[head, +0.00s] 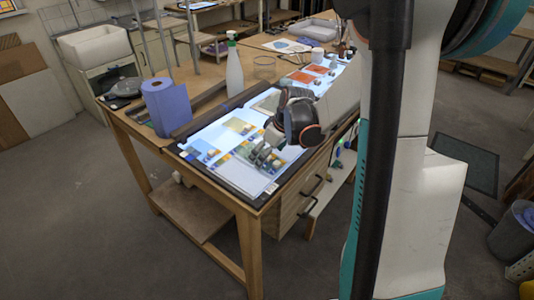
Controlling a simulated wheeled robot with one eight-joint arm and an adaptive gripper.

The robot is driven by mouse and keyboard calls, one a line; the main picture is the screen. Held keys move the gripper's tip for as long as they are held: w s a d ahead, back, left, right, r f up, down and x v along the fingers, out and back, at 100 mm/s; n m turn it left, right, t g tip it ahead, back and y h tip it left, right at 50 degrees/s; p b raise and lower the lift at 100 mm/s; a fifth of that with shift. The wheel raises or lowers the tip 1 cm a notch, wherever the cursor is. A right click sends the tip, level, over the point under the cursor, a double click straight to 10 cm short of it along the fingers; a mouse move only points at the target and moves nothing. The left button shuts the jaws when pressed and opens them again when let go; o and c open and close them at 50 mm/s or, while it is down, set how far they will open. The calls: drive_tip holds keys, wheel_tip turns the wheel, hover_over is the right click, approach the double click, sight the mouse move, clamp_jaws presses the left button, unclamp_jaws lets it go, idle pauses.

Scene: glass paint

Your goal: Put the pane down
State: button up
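My gripper (261,156) is low over the front part of a lit white work surface (215,137) on the wooden table. It is small and partly hidden by my wrist, so I cannot tell whether its fingers are open or shut. Small yellow, blue and brown glass-like pieces lie around it, among them a yellowish pane (238,126) to its upper left. I cannot tell whether a pane is between the fingers or which piece is the task's pane.
A blue paper roll (166,107) and a white spray bottle (234,68) stand on the table's left side. Orange panes (304,76) lie farther back on the lit surface. A wooden drawer (298,188) is below the table edge.

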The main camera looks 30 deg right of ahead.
drive_tip(key=p+v, duration=0.3)
drive_tip(key=v, duration=0.8)
drive_tip(key=shift+s+r, duration=0.2)
drive_tip(key=shift+r, duration=0.15)
